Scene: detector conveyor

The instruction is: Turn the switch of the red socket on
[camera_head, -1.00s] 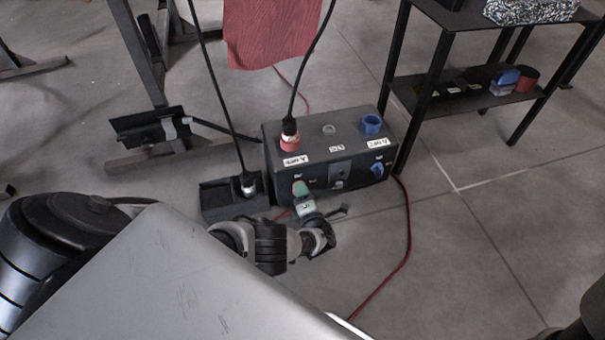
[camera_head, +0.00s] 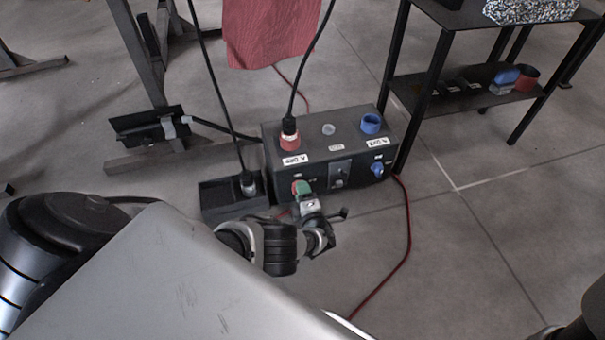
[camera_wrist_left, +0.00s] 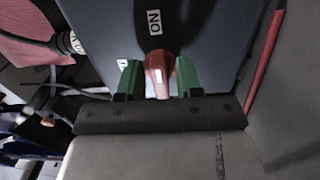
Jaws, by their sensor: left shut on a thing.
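The red socket (camera_head: 290,142) is on top of a dark grey box, at its left end, with a black plug and cable in it. Its red switch knob (camera_wrist_left: 157,72) is on the box's front face. A white "ON" label (camera_wrist_left: 154,22) shows beyond the knob in the left wrist view. My left gripper (camera_head: 302,189), with green fingertips, reaches the box's front left. In the left wrist view my left gripper (camera_wrist_left: 158,80) has one green finger on each side of the knob and is shut on it. In the head view the gripper mostly hides the knob. My right gripper is not in view.
A blue socket (camera_head: 371,124) and blue switch (camera_head: 377,169) are at the box's right end. A black holder (camera_head: 225,196) with another cable plug stands left of the box. A black shelf (camera_head: 470,92) stands at right. A red cable (camera_head: 408,235) crosses the floor.

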